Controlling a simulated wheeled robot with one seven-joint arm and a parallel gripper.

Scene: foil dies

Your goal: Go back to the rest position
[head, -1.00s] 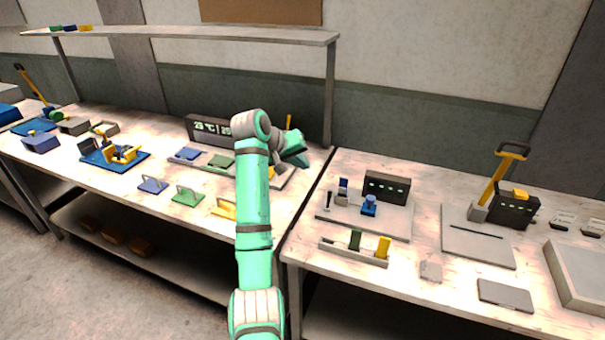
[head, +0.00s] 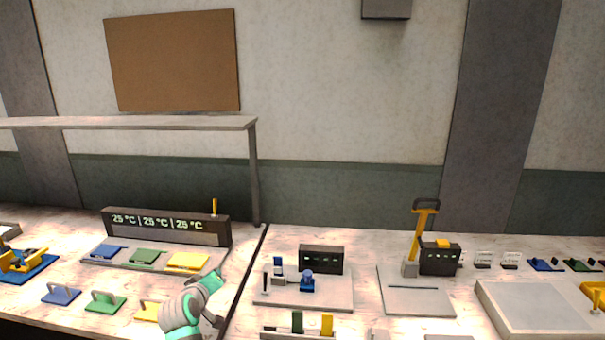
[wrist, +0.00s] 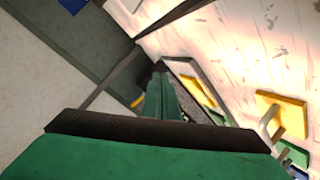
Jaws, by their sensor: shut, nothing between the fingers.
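My gripper (head: 209,283) shows at the bottom of the head view, near the right end of the left table, partly out of frame. In the wrist view its two green fingers (wrist: 163,98) lie together with nothing between them. Beside it is a heater plate (head: 95,263) with a display (head: 165,225) reading 25 °C three times. Blue (head: 107,251), green (head: 145,256) and yellow (head: 188,262) pads lie on it. The yellow pad also shows in the wrist view (wrist: 198,92).
Handled blue (head: 61,296), green (head: 105,304) and yellow (head: 147,312) plates stand in front of the heater. A shelf (head: 130,123) overhangs the left table. A press with a yellow lever (head: 421,235) and a grey plate with a blue part (head: 330,297) stand on the right table.

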